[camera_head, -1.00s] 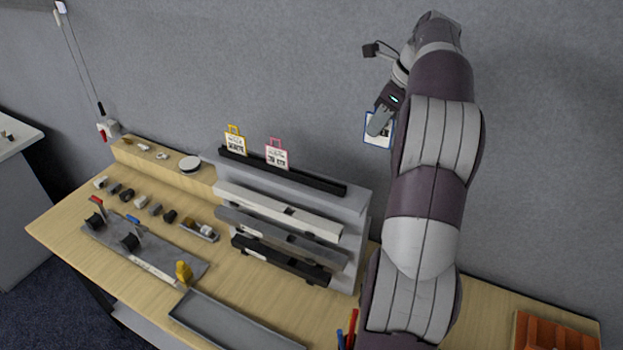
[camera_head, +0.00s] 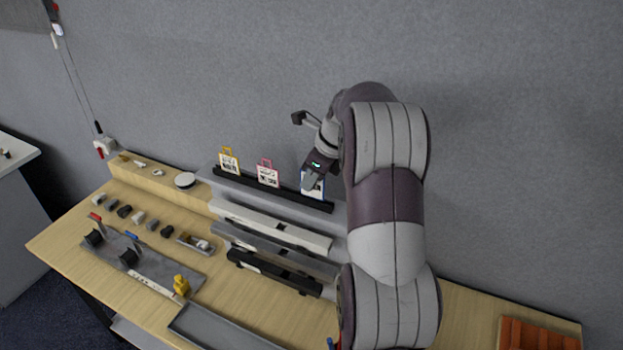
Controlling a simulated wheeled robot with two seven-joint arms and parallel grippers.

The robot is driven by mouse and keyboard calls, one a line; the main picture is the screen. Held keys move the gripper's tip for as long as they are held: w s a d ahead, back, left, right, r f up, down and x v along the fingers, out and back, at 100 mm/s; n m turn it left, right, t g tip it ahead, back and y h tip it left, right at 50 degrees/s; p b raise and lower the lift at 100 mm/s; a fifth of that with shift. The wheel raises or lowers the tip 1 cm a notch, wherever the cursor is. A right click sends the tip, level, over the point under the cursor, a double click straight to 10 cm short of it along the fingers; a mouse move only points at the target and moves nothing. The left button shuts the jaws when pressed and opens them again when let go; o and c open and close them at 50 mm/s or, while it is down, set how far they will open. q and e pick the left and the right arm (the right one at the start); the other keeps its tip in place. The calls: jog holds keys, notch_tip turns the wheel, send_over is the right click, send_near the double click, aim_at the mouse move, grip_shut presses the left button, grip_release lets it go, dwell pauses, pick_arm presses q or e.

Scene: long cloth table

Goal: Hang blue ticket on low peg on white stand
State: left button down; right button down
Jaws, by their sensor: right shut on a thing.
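The blue-edged ticket (camera_head: 316,188) is held upright by my right gripper (camera_head: 308,180). The gripper is shut on it, in front of the right part of the black rail (camera_head: 285,194) on the top step of the grey rack. I cannot tell whether the ticket touches the rail. A yellow ticket (camera_head: 229,163) and a pink ticket (camera_head: 268,176) stand on this rail to the left. A white stand with pegs cannot be made out clearly. My left gripper is not in view.
White (camera_head: 272,226), grey and black bars lie on the lower rack steps. A grey tray (camera_head: 215,330) and a fixture plate (camera_head: 150,268) with small parts lie in front. An orange-brown crate (camera_head: 535,334) stands at the right. The wall is close behind.

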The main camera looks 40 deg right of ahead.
jog(key=shift+w+d+f+p, duration=0.1)
jog(key=shift+f+p, duration=0.1)
jog(key=shift+f, duration=0.45)
jog(key=shift+w+d+f+p, duration=0.1)
jog(key=shift+f+p, duration=0.05)
jog(key=shift+f, duration=0.45)
jog(key=shift+s+a, duration=0.1)
jog(key=shift+s, duration=0.05)
jog(key=shift+f, duration=0.1)
jog(key=c, duration=1.3)
grip_release()
jog(key=shift+o, duration=0.2)
jog(key=shift+f, duration=0.1)
